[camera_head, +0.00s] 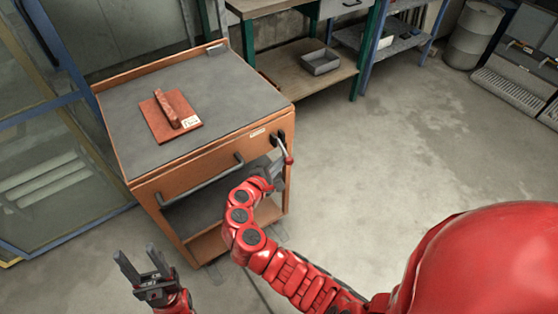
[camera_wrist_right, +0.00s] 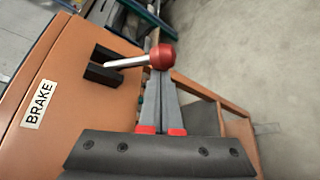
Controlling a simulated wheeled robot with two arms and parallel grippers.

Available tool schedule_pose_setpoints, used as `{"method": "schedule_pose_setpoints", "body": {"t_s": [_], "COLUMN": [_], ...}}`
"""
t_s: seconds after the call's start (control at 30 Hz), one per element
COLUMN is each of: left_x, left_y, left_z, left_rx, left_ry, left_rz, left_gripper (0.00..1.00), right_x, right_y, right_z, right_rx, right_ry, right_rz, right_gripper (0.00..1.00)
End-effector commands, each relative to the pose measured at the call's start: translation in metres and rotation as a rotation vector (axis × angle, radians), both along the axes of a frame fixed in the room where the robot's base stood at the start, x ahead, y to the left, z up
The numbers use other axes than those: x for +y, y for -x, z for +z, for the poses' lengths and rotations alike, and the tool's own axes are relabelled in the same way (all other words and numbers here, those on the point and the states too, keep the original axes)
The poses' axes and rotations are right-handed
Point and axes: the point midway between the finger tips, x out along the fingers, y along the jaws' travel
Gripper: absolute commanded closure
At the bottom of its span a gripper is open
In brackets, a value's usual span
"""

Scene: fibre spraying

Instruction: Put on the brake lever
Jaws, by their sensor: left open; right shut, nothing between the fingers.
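The brake lever (camera_wrist_right: 160,57) has a red ball knob on a thin metal rod. The rod comes out of a black slotted bracket (camera_wrist_right: 104,65) on the orange cart front, next to a BRAKE label (camera_wrist_right: 38,104). In the head view the lever (camera_head: 289,159) is at the cart's right front corner. My right gripper (camera_head: 275,174) is shut and empty just by the knob. In the right wrist view its fingertips (camera_wrist_right: 162,77) reach the underside of the knob; I cannot tell whether they touch. My left gripper (camera_head: 136,262) is open and empty, low in front of the cart.
The cart (camera_head: 110,130) has a dark top carrying a rusty plate with a handle (camera_head: 171,115). A dark bar handle (camera_head: 201,184) crosses its front. A glass-panelled frame (camera_head: 50,165) stands at left, a workbench (camera_head: 285,70) behind. The floor right of the cart is clear.

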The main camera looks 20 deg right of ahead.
Motion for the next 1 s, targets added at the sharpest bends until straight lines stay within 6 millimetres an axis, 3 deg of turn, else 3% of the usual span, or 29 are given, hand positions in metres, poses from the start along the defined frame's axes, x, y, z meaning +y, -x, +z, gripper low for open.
{"method": "schedule_pose_setpoints", "body": {"t_s": [0.57,0.77,1.0], "left_x": [0.000,0.000,0.000], "left_y": [0.000,0.000,0.000], "left_z": [0.037,0.074,0.135], "left_rx": [0.000,0.000,0.000], "left_ry": [0.000,0.000,0.000], "left_rz": [0.000,0.000,0.000], "left_gripper": [0.48,0.48,0.48], "right_x": [-0.001,-0.002,-0.004], "right_y": [0.005,0.008,0.015], "right_z": [0.011,0.023,0.039], "right_rx": [0.098,0.191,0.393], "right_ry": [0.028,0.054,0.111], "right_rz": [0.000,-0.001,0.000], "right_gripper": [1.00,1.00,1.00]}}
